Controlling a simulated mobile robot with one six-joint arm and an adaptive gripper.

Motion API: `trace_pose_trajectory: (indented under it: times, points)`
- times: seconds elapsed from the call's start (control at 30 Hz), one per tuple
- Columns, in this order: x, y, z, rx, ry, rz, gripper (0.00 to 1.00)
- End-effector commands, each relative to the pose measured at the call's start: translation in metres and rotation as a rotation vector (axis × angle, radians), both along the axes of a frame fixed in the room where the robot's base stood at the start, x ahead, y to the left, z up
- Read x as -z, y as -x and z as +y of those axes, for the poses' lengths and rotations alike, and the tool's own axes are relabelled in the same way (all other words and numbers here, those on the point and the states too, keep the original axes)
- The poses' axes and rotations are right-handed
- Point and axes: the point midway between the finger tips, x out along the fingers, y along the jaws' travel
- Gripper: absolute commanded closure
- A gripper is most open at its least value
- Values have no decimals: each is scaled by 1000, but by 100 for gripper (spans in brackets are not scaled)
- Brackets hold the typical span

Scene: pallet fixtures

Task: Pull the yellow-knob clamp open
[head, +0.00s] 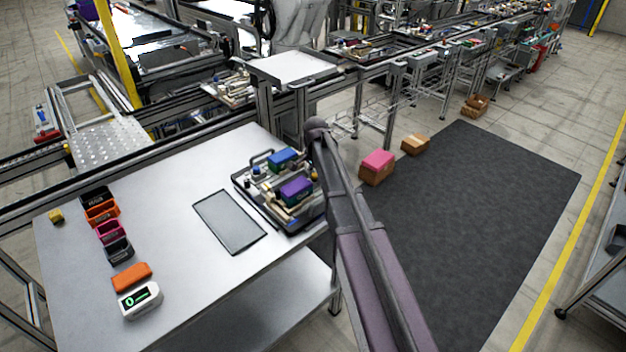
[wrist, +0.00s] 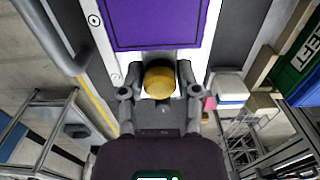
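The yellow knob (wrist: 159,81) of the clamp shows in the wrist view, just below a purple block (wrist: 158,22). My gripper (wrist: 158,76) has one finger on each side of the knob. The fingers are spread, with narrow gaps beside the knob, and I see no clear grip on it. In the head view the pallet fixture (head: 265,212) sits at the table's right edge, with the purple block (head: 296,190) on it. A small yellow spot, perhaps the knob, shows beside my arm. My gripper is hidden there, and the clamp's lever cannot be made out.
A blue block (head: 283,158) and a metal handle (wrist: 52,38) are also on the fixture. A green part marked LEFT (wrist: 302,65) is at right in the wrist view. A grey tablet (head: 230,221) lies left of the fixture. Bins (head: 103,213) stand farther left.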

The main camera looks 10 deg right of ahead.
Motion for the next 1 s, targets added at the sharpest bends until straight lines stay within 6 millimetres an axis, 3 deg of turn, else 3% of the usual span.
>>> trace_pose_trajectory:
  times: [1.0]
  points:
    - [0,-8,-15,2,3,-1,99]
